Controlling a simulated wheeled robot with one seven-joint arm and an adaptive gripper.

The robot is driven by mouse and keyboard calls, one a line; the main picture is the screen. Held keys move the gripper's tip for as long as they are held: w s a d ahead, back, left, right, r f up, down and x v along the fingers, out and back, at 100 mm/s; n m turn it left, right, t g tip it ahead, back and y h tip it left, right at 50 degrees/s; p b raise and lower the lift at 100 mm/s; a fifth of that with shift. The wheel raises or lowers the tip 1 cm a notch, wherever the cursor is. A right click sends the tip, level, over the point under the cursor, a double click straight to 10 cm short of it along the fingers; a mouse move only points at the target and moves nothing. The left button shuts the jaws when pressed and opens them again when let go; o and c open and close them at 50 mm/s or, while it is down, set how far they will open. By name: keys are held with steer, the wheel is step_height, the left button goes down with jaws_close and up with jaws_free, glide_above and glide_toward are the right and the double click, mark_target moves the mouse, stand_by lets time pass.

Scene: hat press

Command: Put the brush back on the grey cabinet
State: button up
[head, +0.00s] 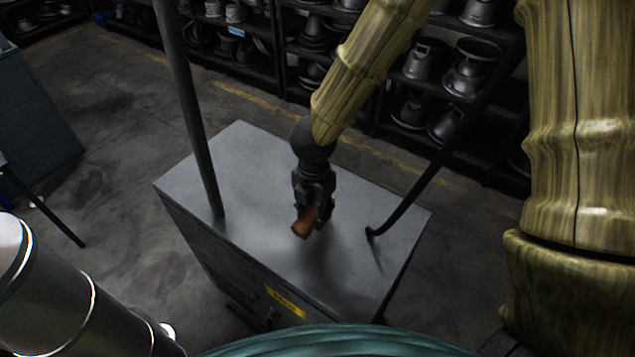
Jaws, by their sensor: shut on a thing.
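The grey cabinet (222,161) stands in front of me with its flat top in full view and a yellow label on its front side. My gripper (315,219) is over the middle of the cabinet top, pointing down. It is shut on the brush (304,224), whose brown-orange body sticks out to the lower left between the fingers. Part of the brush is hidden by the fingers. A dark shadow lies on the top just beneath. I cannot tell whether the brush touches the cabinet top.
A dark pole (193,110) rises from the cabinet top on the left and a bent dark rod (425,183) on the right. Shelves with metal hat moulds (425,60) line the back. The cabinet top around my gripper is clear.

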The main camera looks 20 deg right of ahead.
steer(key=w+d+p, duration=0.1)
steer(key=w, duration=0.3)
steer(key=w+d+f+p, duration=0.1)
steer(key=w+d+p, duration=0.1)
steer(key=w, duration=0.3)
steer(key=w+d+p, duration=0.1)
steer(key=w+d, duration=0.1)
steer(key=w, duration=0.2)
steer(key=shift+w+f, duration=0.15)
steer(key=shift+f+p, duration=0.9)
steer(key=shift+f, duration=0.85)
steer(key=shift+f, duration=0.2)
steer(key=o, duration=0.9)
steer(key=shift+r, duration=0.15)
step_height(320, 180, up, 12)
steer(key=b, duration=0.2)
steer(key=shift+r, duration=0.15)
